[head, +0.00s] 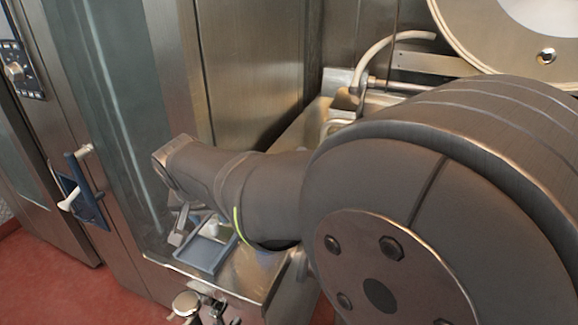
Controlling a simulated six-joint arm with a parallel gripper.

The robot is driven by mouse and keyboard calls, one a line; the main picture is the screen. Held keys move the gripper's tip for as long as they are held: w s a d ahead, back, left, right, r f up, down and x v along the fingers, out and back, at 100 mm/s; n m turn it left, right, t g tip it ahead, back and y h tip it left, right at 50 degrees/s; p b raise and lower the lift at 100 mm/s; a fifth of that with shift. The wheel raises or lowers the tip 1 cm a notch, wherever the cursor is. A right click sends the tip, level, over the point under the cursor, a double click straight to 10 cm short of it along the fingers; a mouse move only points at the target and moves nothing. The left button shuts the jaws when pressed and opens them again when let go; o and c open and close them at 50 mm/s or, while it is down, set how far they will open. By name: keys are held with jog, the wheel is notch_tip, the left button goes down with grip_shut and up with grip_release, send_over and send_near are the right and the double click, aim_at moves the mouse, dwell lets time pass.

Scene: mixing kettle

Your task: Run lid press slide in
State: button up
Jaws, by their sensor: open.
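A large round metal piece with a pale centre (490,28), which looks like the kettle's raised lid, is cut off at the upper right. A small round metal knob (546,56) sits on its face. My arm crosses the middle of the head view and hides much of the kettle area below the lid. Small grey metal parts below the arm's left end look like my gripper (182,226), open and seemingly empty, beside a blue-grey tray (204,254). It is far to the left of and below the lid. No control marked as a lid slide can be made out.
A steel cabinet with a glass door (105,110) stands at left, with a blue handle bracket (88,203) and a control panel (18,72). A curved pale pipe (385,45) runs below the lid. Metal fittings (187,303) are at the bottom. Red floor (55,275) shows lower left.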

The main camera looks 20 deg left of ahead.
aim_at(212, 222)
jog(key=shift+x, duration=2)
grip_shut()
